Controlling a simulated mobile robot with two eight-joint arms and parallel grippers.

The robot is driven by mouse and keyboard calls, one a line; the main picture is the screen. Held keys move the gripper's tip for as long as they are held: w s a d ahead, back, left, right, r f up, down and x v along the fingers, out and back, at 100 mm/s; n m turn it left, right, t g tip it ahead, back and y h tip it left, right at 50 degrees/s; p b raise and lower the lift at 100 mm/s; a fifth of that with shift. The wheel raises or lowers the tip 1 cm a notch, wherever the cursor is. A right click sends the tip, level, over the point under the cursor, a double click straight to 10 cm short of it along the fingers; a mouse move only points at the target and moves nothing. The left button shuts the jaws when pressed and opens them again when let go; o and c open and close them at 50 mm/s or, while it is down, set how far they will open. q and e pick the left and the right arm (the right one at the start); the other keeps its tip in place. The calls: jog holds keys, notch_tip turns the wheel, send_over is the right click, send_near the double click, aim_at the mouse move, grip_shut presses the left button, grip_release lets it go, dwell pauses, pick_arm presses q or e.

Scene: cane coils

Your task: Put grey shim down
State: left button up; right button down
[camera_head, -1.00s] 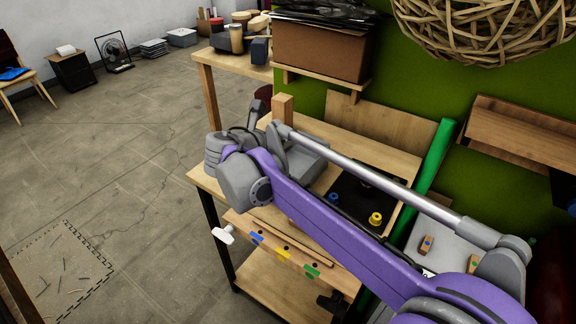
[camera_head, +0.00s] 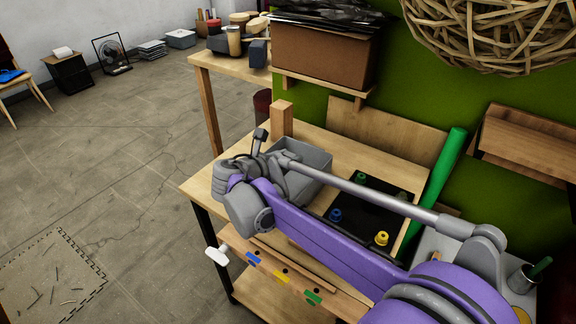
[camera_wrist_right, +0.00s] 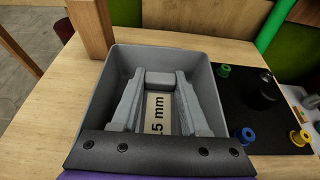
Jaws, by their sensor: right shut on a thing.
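The grey shim (camera_wrist_right: 168,84) is a small grey block between the fingertips of my right gripper (camera_wrist_right: 160,78) in the right wrist view. The gripper is shut on it, over the inside of a grey open bin (camera_wrist_right: 211,90). A pale label reading "5 mm" (camera_wrist_right: 158,114) shows between the fingers; its first character may be hidden. I cannot tell whether the shim touches the bin floor. In the head view the bin (camera_head: 318,158) stands on the wooden bench, partly behind my right wrist, which hides the fingers and shim. My left gripper is not in view.
A black mat (camera_head: 358,212) with blue, yellow and green spools lies right of the bin. A wooden post (camera_head: 282,119) rises behind the bin. A green tube (camera_head: 444,180) leans at the right. Bare bench top (camera_wrist_right: 45,118) lies left of the bin.

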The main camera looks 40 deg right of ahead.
jog(key=shift+f, duration=1.25)
jog(key=shift+s+a+f+b, duration=0.1)
jog(key=shift+s+f+b, duration=0.05)
jog(key=shift+f+b, duration=0.45)
jog(key=shift+c, duration=2.1)
grip_release()
jog(key=shift+a+r+p, duration=0.4)
jog(key=shift+r+p, duration=0.1)
jog(key=shift+r, duration=0.15)
jog(key=v, duration=1.1)
jog(key=shift+r+p, duration=0.2)
jog(key=shift+p, duration=0.25)
